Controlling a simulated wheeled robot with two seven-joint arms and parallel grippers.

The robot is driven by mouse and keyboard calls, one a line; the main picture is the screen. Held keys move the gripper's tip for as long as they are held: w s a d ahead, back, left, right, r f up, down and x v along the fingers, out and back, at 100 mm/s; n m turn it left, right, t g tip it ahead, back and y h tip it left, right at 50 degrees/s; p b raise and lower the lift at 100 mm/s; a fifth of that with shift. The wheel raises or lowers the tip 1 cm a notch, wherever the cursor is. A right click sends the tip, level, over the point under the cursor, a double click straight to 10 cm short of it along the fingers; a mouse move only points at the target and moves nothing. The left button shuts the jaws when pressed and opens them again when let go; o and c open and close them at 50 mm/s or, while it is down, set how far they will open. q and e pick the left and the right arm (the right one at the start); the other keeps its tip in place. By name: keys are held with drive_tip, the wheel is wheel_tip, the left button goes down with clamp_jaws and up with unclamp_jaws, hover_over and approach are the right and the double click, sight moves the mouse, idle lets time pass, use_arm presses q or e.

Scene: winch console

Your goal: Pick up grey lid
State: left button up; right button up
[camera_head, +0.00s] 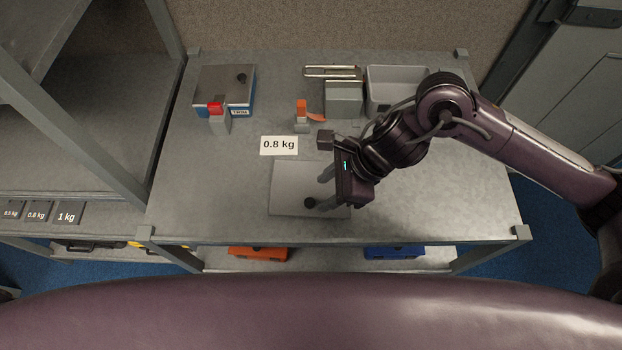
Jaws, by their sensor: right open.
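A flat light grey lid (290,183) lies on the front middle of the grey table, with a dark round knob (309,203) showing near its front edge. My right gripper (322,188) is open over the right part of the lid, its fingers apart and pointing left. The lower finger is close to the knob; I cannot tell whether they touch. The gripper hides the lid's right side. Another grey lid with a dark knob (241,77) tops a blue-sided box (238,111) at the back left. My left gripper is out of view.
A "0.8 kg" card (279,145) lies behind the lid. Behind it stand a red-topped grey block (218,119), an orange-topped piece (302,117), a grey block (344,99) and an open grey bin (396,85). The table's front left is clear.

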sight(311, 202)
drive_tip(key=shift+s+p+x, duration=0.2)
drive_tip(key=shift+p+x, duration=0.5)
drive_tip(key=shift+x, duration=1.6)
drive_tip(key=shift+w+a+f+p, duration=0.1)
drive_tip(key=shift+w+f+p, duration=0.1)
drive_tip(key=shift+f+p, duration=0.1)
drive_tip(key=c, duration=0.6)
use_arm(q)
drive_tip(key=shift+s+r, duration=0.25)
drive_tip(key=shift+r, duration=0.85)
use_arm(e)
clamp_jaws()
